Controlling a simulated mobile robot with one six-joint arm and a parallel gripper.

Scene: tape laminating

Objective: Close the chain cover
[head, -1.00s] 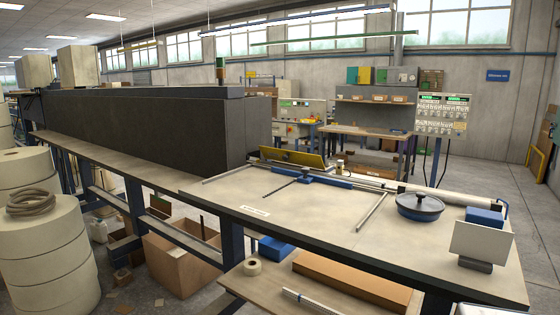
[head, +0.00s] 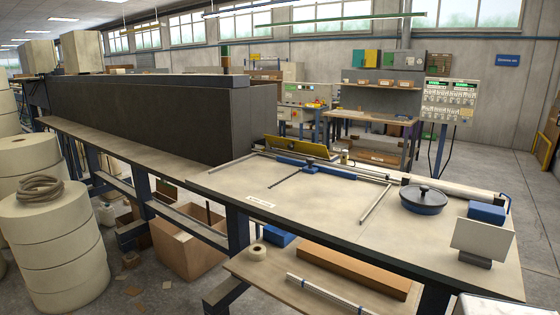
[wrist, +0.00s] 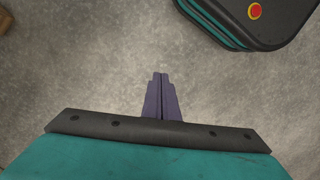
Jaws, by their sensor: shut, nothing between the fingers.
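A yellow panel (head: 298,147), which looks like the chain cover, stands raised and tilted at the far edge of the worktable, by the end of the dark machine housing. It looks open. What lies behind it is hidden. My gripper (wrist: 161,78) shows only in the wrist view. Its two purple fingers are together with nothing between them, above bare grey floor, away from the panel.
The worktable (head: 330,205) carries a dark blue round lidded pot (head: 423,199), a blue block (head: 487,211) and a small screen (head: 482,238). The long dark machine housing (head: 180,115) fills the left. Stacked rolls (head: 55,245) stand at front left. Floor at the right is open.

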